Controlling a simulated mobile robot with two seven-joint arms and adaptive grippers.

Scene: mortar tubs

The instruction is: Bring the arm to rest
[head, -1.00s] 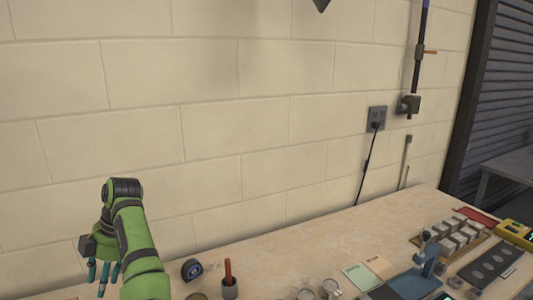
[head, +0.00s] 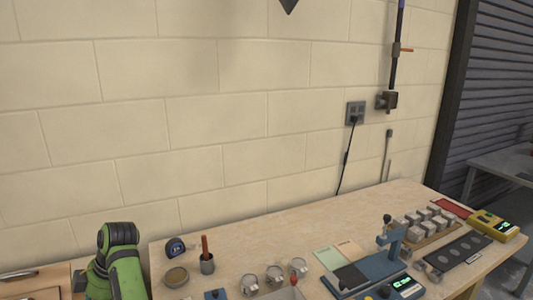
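My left arm shows as a green link with a dark joint at the lower left of the head view, in front of the bench's left end. Its gripper fingers are below the picture edge, so I cannot see whether they hold anything. My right arm and gripper are not in view.
The workbench (head: 262,231) stands against a block wall. On it are a tape measure (head: 175,247), a pot with a red-handled tool (head: 207,262), a round tin (head: 176,277), several metal cups, a blue stand (head: 370,267), grey cubes and a yellow meter (head: 493,224). The bench's back middle is clear.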

